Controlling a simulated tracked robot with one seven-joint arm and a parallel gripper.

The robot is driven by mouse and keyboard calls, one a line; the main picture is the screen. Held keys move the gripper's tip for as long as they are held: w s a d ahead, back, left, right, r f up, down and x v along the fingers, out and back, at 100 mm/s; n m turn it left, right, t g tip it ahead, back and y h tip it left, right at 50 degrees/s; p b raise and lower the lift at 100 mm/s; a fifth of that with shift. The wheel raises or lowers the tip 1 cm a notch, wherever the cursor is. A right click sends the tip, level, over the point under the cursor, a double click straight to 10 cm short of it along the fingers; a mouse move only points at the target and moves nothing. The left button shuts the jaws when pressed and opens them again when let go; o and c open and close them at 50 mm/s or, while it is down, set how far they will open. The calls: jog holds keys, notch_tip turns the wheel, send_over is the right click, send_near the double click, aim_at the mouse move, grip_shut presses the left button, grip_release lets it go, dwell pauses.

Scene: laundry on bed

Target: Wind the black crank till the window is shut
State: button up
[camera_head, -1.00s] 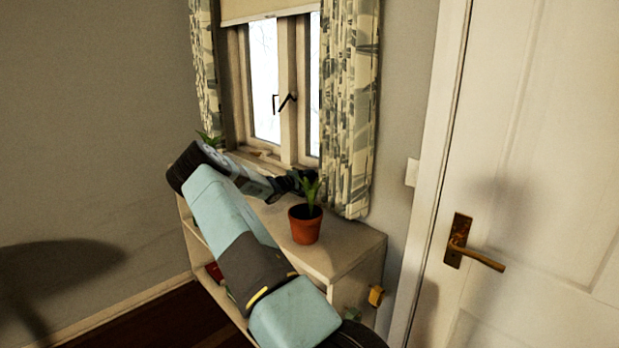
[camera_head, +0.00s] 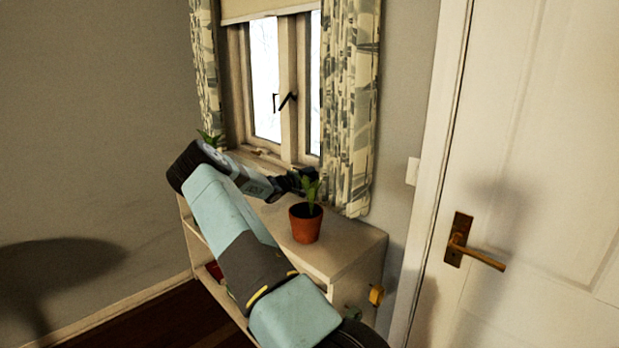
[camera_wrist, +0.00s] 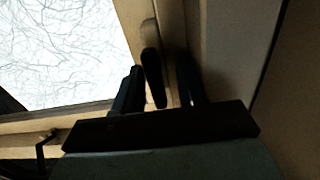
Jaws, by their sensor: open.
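The window (camera_head: 287,90) stands behind the shelf unit, with a dark latch on its frame. I cannot tell from here how far it is open. My gripper (camera_head: 300,181) is at the right side of the sill, partly behind a potted plant. In the wrist view my gripper (camera_wrist: 160,82) is open, one dark finger on each side of a black rounded piece, which looks like the knob of the crank (camera_wrist: 152,77). I cannot tell whether the fingers touch it. The rest of the crank is hidden in both views.
A plant in a terracotta pot (camera_head: 306,224) stands on the shelf unit (camera_head: 350,252) close to my gripper. A patterned curtain (camera_head: 347,110) hangs just right of the window. Another plant (camera_head: 210,139) is at the left. A white door (camera_head: 540,130) is at the right.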

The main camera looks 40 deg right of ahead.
jog(key=a, duration=0.9)
jog(key=s+a, duration=0.1)
jog(key=a, duration=0.3)
jog(key=shift+a, duration=0.4)
jog(key=shift+f, duration=0.1)
jog(key=shift+s, duration=0.1)
